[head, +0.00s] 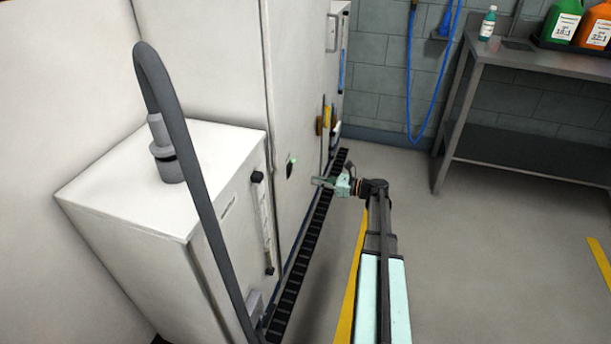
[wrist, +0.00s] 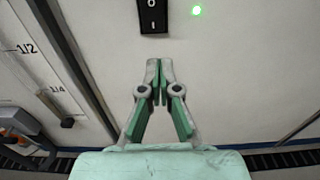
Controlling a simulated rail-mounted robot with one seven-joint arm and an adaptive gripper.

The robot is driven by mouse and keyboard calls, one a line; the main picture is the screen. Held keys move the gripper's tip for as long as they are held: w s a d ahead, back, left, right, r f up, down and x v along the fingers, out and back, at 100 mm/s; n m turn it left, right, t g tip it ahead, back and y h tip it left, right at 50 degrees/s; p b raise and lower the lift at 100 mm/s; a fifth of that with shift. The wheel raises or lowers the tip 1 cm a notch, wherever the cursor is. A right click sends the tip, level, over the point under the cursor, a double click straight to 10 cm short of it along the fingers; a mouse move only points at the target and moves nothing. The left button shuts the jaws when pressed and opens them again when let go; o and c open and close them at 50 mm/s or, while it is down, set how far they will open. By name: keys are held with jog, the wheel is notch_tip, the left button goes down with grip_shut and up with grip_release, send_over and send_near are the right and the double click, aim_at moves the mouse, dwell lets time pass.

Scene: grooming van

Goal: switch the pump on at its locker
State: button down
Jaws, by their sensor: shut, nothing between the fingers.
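The pump's switch is a small black rocker marked 0 and I (wrist: 152,14) on the white locker panel, at the top of the wrist view. It shows as a small dark patch in the head view (head: 290,168). A green light (wrist: 196,10) glows just right of it. I cannot tell which way the rocker is tipped. My gripper (wrist: 159,66) is shut and empty, its fingertips below the switch in the wrist view. In the head view my gripper (head: 316,181) is in front of the panel, seemingly a little apart from it.
A white tank (head: 150,175) with a grey hose (head: 175,110) stands left of the switch. Its level gauge (wrist: 40,65) has 1/2 and 1/4 marks. A black grating (head: 300,255) runs along the floor. A grey bench (head: 530,65) holds bottles at the back right.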

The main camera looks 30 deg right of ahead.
jog(key=v, duration=0.6)
jog(key=shift+d+f+p, duration=0.2)
jog(key=shift+f+p, duration=0.15)
jog(key=shift+f, duration=0.25)
jog(key=shift+s, duration=0.15)
